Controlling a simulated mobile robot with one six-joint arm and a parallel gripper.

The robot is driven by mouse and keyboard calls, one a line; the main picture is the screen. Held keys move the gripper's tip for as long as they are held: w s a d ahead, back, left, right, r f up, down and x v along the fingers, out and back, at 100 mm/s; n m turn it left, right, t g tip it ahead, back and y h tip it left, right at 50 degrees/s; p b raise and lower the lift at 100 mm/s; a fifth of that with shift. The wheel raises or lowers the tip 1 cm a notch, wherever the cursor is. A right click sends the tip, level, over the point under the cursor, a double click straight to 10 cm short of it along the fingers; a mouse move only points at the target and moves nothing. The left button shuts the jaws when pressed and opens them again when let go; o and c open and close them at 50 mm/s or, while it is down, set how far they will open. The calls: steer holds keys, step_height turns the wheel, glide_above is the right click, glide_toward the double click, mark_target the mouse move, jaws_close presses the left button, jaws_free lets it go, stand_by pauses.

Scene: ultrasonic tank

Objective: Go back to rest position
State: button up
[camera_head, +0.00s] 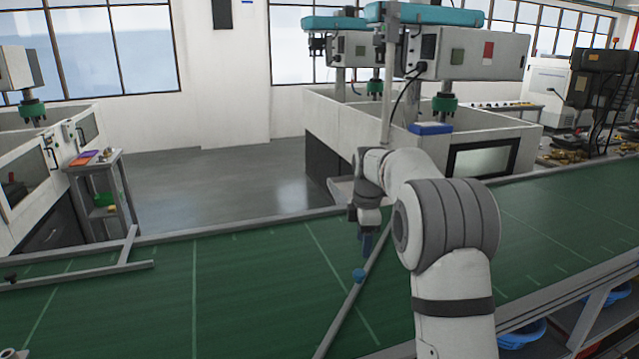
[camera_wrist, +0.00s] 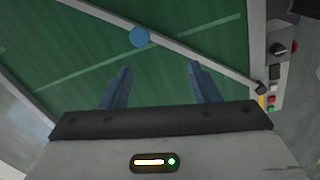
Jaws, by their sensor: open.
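My gripper (camera_wrist: 160,85) is open in the wrist view, with its two blue fingers apart and nothing between them. It hangs over the green conveyor belt (camera_wrist: 75,50). In the head view my gripper (camera_head: 366,243) points down above the belt (camera_head: 250,275), small and partly hidden by my arm.
A control box with buttons (camera_wrist: 283,60) stands at the belt's edge. A second rail (camera_head: 90,274) lies at the belt's left. White machines (camera_head: 420,105) stand behind the belt. A small grey table (camera_head: 95,165) is at the left. The floor (camera_head: 225,185) between them is clear.

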steer(key=s+r+m+t, duration=0.1)
steer(key=s+r+m, duration=0.3)
steer(key=s, duration=0.6)
steer(key=s+r+m+t, duration=0.1)
steer(key=s+r+m, duration=0.2)
steer(key=s+m, duration=0.55)
steer(key=s+f+m, duration=0.2)
steer(key=s+f, duration=0.1)
steer(key=s, duration=0.6)
steer(key=s+d+f+m, duration=0.1)
steer(key=s+f+m, duration=0.2)
steer(key=s, duration=0.7)
steer(key=shift+s+m+t, duration=0.25)
steer(key=shift+m+t, duration=0.1)
steer(key=shift+t, duration=0.05)
steer(key=shift+c, duration=0.4)
